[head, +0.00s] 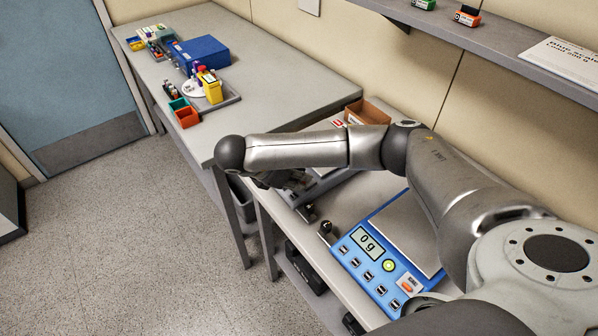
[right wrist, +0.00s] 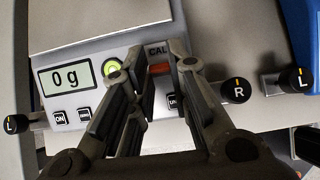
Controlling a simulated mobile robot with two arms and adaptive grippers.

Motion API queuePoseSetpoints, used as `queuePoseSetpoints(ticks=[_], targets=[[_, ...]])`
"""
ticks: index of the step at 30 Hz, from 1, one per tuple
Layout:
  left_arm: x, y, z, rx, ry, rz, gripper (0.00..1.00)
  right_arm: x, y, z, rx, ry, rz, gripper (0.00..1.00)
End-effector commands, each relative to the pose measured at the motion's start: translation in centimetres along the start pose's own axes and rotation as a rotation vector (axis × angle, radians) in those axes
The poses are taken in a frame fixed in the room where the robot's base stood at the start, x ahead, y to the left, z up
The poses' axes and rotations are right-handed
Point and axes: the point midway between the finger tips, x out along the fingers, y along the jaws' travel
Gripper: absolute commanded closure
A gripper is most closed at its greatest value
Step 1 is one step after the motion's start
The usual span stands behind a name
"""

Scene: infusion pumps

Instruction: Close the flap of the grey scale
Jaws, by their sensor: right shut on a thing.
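The grey scale (right wrist: 75,52) fills the upper left of the right wrist view, its display (right wrist: 66,78) reading 0 g. An orange-red part (right wrist: 159,69) shows under the CAL label. My right gripper (right wrist: 160,60) is over this spot, its fingers on either side of it, shut on the flap; the fingers hide most of the flap, so its angle cannot be told. In the head view my right gripper (head: 290,181) is a dark shape under my forearm, which hides much of the grey scale (head: 332,180). My left gripper is not in view.
A blue scale (head: 372,258) stands nearer on the same bench, also reading 0 g. Black knobs marked L (right wrist: 302,80) and R (right wrist: 236,90) stick out at the bench front. An open cardboard box (head: 372,112) is behind my forearm. A side table (head: 285,85) holds trays and a blue box.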

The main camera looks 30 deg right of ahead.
Motion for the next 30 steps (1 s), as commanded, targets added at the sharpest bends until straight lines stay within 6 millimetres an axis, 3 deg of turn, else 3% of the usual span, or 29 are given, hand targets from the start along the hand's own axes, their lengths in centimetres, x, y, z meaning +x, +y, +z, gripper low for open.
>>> queuePoseSetpoints(ticks=[20,21,24,26,30], targets=[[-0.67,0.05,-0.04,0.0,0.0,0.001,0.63,0.12,0.01,-0.39,-0.001,-0.061,0.0,1.0],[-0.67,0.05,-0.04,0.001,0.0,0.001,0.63,0.12,0.01,-0.39,-0.001,-0.061,0.0,0.79],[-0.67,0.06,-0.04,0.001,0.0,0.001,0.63,0.13,0.0,-0.39,-0.001,-0.06,0.0,0.66],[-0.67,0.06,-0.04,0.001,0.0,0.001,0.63,0.13,0.0,-0.39,-0.001,-0.061,0.0,0.61],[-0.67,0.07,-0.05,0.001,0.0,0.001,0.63,0.13,-0.01,-0.37,-0.001,-0.061,-0.001,0.61]])
